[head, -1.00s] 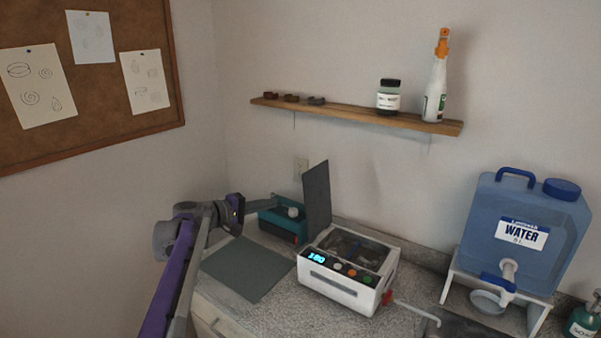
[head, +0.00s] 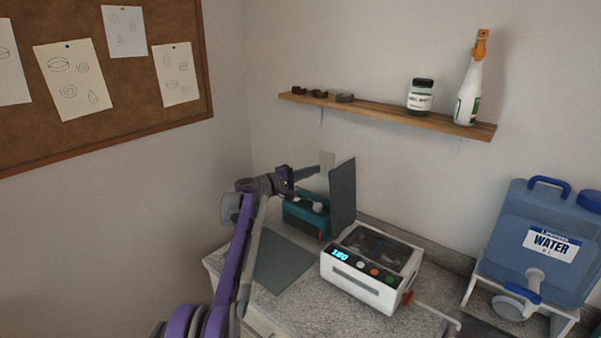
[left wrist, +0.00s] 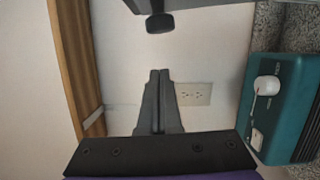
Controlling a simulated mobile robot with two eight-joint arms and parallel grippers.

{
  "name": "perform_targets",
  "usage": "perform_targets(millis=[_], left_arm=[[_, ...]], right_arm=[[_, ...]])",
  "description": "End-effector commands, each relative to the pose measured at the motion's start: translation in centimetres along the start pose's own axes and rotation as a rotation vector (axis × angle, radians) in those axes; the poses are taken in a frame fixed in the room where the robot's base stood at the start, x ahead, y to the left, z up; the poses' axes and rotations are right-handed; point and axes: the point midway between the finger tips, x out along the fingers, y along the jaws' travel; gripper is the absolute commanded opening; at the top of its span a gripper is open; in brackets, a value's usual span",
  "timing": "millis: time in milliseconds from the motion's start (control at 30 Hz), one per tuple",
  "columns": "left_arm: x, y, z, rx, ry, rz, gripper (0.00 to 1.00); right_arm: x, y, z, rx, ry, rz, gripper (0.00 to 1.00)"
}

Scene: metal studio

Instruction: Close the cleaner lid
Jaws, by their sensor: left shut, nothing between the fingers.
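The white cleaner (head: 350,285) stands on the counter with a lit display and coloured buttons on its front. Its flat grey lid (head: 342,196) stands open, upright at the left side of the tank. In the left wrist view the lid (left wrist: 215,10) shows nearly edge-on at the top, with a dark knob (left wrist: 160,22) on the side facing my gripper. My left gripper (head: 318,168) is just left of the lid, near its upper part. Its fingers (left wrist: 159,73) are shut and empty, with a gap to the knob. My right gripper is out of view.
A teal box (head: 300,214) with a white knob sits behind and left of the cleaner, below my gripper. A dark mat (head: 282,264) lies left of the cleaner. A wooden shelf (head: 390,117) and a water tank (head: 530,245) stand nearby.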

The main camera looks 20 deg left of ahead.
Motion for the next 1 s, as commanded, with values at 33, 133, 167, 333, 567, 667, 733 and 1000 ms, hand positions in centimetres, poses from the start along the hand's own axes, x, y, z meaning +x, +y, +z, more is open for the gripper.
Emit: perform_targets(millis=[33,133,167,333,567,667,733,1000], left_arm=[[0.0,-0.4,0.7,-0.001,0.000,-0.003,0.00],[0.2,-0.6,1.7,-0.001,0.000,-0.003,0.00],[0.3,-0.6,2.0,-0.001,0.000,-0.003,0.00],[0.6,-0.5,3.1,0.000,0.001,-0.003,0.00],[0.6,-0.3,3.4,0.000,0.001,-0.002,0.00],[0.6,-0.3,3.4,0.000,0.001,-0.002,0.00],[0.6,-0.3,3.4,0.000,0.001,-0.002,0.00],[0.3,0.0,4.5,0.032,0.000,-0.011,0.00]], right_arm=[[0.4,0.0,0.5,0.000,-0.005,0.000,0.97],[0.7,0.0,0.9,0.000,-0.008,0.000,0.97],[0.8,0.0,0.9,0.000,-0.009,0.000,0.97],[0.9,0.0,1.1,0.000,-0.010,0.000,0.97],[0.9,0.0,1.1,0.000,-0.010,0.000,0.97],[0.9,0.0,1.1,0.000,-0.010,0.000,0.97],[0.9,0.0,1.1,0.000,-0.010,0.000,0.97],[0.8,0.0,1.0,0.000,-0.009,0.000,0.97]])
